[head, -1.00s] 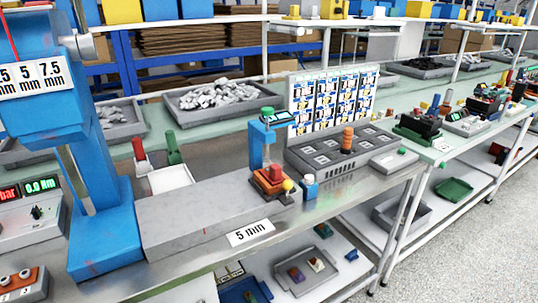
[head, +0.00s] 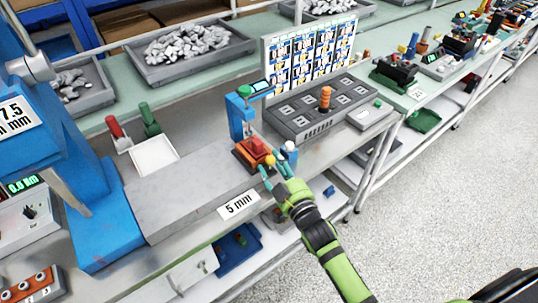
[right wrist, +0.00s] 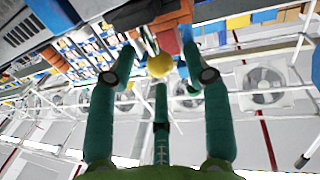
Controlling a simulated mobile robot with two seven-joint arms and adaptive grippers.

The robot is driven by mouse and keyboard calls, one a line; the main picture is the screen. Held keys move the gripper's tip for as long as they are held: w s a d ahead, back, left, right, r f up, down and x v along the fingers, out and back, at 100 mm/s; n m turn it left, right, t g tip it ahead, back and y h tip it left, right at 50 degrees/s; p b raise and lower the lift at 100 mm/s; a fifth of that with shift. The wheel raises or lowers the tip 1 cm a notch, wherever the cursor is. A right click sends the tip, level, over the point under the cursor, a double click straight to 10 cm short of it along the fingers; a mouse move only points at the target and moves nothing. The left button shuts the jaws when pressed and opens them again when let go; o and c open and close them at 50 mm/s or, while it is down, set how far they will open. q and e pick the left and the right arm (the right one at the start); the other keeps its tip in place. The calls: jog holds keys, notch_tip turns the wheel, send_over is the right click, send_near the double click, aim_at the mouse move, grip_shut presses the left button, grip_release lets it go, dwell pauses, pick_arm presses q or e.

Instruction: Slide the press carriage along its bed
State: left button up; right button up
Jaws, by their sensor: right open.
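The press carriage (head: 252,154) is an orange-red block at the right end of its long grey bed (head: 185,190), beneath a small blue press frame (head: 236,118). A yellow ball knob (head: 269,160) is on the carriage's right side. My right gripper (head: 273,173) is open at the knob, reaching in from the lower right. In the right wrist view the yellow knob (right wrist: 160,66) shows between the spread green fingers (right wrist: 158,62), with the reddish carriage (right wrist: 168,42) behind it. I cannot tell whether a finger touches the knob. My left gripper is not in view.
A small white-and-blue bottle (head: 289,151) stands close right of the gripper. A grey socket block (head: 310,112) with an orange stack is behind it. A large blue machine (head: 100,225) stands at the bed's left end. The floor at right is clear.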

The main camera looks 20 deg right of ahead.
jog(key=shift+w+a, duration=0.2)
jog(key=shift+w, duration=1.15)
grip_shut()
jog(key=shift+f, duration=0.1)
